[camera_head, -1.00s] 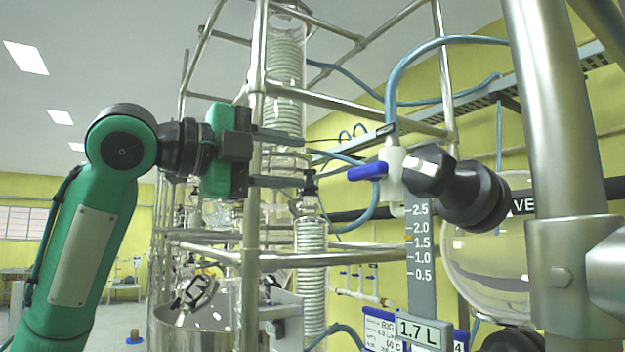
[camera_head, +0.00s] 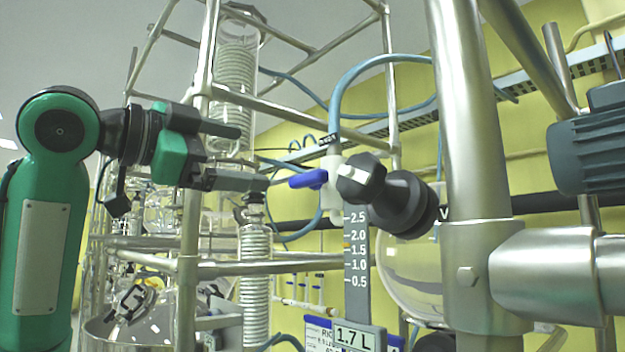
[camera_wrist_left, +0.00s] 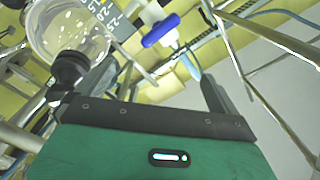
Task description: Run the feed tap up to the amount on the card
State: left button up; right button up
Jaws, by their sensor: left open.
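The feed tap has a white body (camera_head: 331,200) and a blue lever handle (camera_head: 308,180) that points left, roughly level. Its handle also shows in the left wrist view (camera_wrist_left: 160,33), beyond the fingertips. My left gripper (camera_head: 254,157) is open and empty, tilted, its fingers pointing right toward the handle. The lower fingertip appears close to the handle's left end; contact cannot be told. The card (camera_head: 355,338) reads 1.7 L. Above it a grey scale (camera_head: 357,262) is marked 0.5 to 2.5, with a small orange patch near 1.5 to 2.0. My right gripper is not in view.
A round glass vessel (camera_head: 405,275) with a black fitting (camera_head: 405,205) sits right of the tap. Steel frame posts (camera_head: 468,130) and rails surround the tap. A coiled glass condenser (camera_head: 236,85) stands behind my left gripper. A blue hose (camera_head: 345,85) rises from the tap.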

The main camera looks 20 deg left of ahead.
aim_at(302, 173)
pick_arm(q)
jog(key=w+d+n+p, duration=0.2)
jog(key=w+n, duration=0.1)
jog(key=w, duration=0.1)
jog(key=w+d+n+p, duration=0.2)
jog(key=w+n, duration=0.1)
jog(key=w, duration=0.1)
jog(key=w+d+n+p, duration=0.2)
jog(key=w+n, duration=0.1)
jog(key=w, duration=0.1)
jog(key=shift+w+d+f+p, duration=0.25)
jog(key=shift+d+f+p, duration=0.05)
jog(key=shift+w+d+f+n+p, duration=0.15)
jog(key=shift+w+d+n+p, duration=0.3)
jog(key=shift+w, duration=0.3)
jog(key=c, duration=1)
